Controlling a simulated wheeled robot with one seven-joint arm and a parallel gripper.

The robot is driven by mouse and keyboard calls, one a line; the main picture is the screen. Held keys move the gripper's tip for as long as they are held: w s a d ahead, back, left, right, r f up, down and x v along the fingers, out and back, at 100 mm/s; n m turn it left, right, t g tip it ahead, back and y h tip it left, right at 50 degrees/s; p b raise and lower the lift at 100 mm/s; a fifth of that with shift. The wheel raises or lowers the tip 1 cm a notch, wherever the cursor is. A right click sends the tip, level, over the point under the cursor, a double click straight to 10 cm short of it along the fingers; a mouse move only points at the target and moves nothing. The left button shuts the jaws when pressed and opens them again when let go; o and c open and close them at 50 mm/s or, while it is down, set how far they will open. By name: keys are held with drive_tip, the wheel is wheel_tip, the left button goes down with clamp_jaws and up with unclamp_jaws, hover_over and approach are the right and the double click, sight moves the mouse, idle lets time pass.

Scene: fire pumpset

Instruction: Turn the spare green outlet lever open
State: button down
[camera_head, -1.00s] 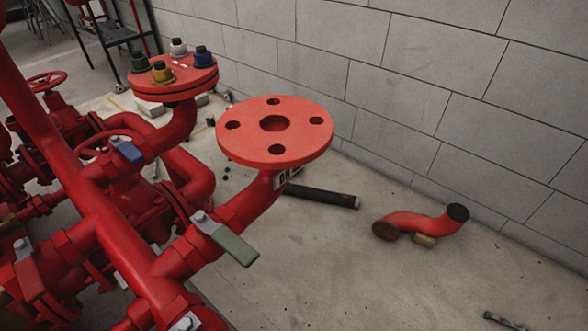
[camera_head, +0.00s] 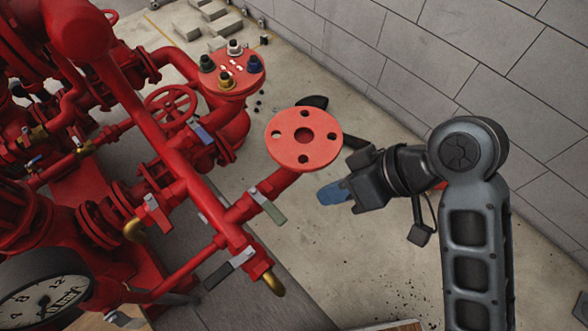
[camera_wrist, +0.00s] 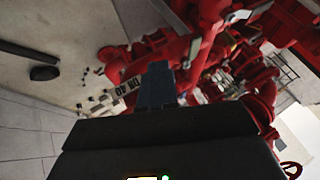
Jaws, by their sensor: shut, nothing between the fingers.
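The green lever (camera_head: 268,207) sits on the red outlet pipe (camera_head: 237,211) below a round red flange (camera_head: 303,139). It slants down and to the right, away from the pipe, in the head view. My gripper (camera_head: 328,194) has blue fingers and is shut and empty. It is to the right of the green lever and apart from it, below the flange. In the wrist view, the shut fingers (camera_wrist: 157,85) point toward the red pipework (camera_wrist: 205,45).
A blue lever (camera_head: 201,133), a red lever (camera_head: 157,213) and a grey lever (camera_head: 229,268) are on neighbouring pipes. A second flange (camera_head: 232,74) carries several coloured caps. A block wall (camera_head: 480,60) stands behind. The floor right of the pipes is mostly clear.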

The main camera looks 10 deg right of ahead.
drive_tip(key=n+g+p, duration=0.2)
approach(266, 205)
drive_tip(key=f+b, duration=0.1)
drive_tip(key=f, duration=0.2)
drive_tip(key=a+f+b, duration=0.1)
drive_tip(key=f+b, duration=0.1)
drive_tip(key=shift+a+f, duration=0.2)
drive_tip(key=shift+f, duration=0.2)
